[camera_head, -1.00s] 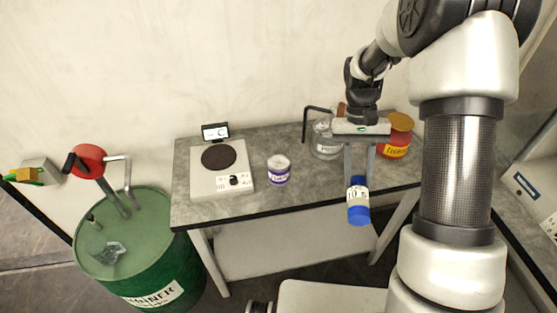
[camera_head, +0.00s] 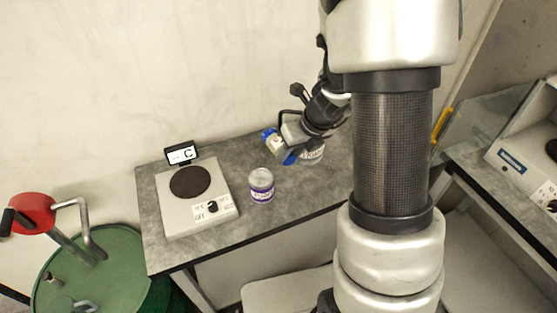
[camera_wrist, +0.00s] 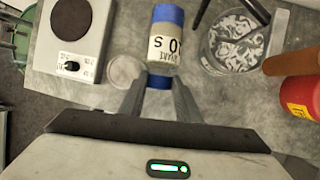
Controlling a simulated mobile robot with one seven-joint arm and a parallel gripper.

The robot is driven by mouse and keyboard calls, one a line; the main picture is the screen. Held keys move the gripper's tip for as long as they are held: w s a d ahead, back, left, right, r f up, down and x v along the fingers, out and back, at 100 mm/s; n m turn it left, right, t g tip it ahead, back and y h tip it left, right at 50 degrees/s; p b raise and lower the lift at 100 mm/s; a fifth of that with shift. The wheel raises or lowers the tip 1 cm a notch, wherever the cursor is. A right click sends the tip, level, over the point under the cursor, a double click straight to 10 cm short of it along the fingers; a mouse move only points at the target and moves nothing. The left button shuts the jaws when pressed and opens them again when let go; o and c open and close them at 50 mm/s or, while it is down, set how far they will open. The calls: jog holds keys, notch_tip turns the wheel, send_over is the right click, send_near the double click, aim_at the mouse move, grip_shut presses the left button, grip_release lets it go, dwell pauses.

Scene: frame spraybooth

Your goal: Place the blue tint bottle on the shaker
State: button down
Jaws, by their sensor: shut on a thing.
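The blue tint bottle (camera_head: 274,143) has blue ends and a white printed label. My gripper (camera_head: 285,151) is shut on it, and the bottle appears tilted above the bench. In the wrist view the bottle (camera_wrist: 164,43) extends beyond my fingertips (camera_wrist: 158,88), with its label facing the camera. The shaker (camera_head: 220,213) is a pale box with a dark round plate (camera_head: 190,182), a knob and a small display. It stands at the bench's left, left of my gripper. Its plate is empty, as the wrist view also shows (camera_wrist: 72,18).
A purple-labelled jar (camera_head: 261,185) stands between the shaker and my gripper. A glass jar (camera_wrist: 237,45) and a red can (camera_wrist: 303,97) stand to the right. A green drum (camera_head: 95,275) with a red pump is at left. Bare bench lies in front of the jar.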

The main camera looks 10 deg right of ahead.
jog(key=shift+m, duration=0.6)
jog(key=f+b, duration=0.2)
jog(key=f, duration=0.1)
jog(key=f+b, duration=0.1)
jog(key=f, duration=0.1)
jog(key=shift+d+f, duration=0.25)
jog(key=shift+d, duration=0.05)
jog(key=shift+w+f+b, duration=0.1)
jog(key=shift+f+b, duration=1.1)
jog(key=shift+f, duration=1.1)
jog(key=c, duration=1.7)
grip_release()
jog(key=shift+f, duration=0.1)
jog(key=shift+c, duration=0.2)
jog(key=o, duration=0.4)
jog(key=shift+o, duration=0.2)
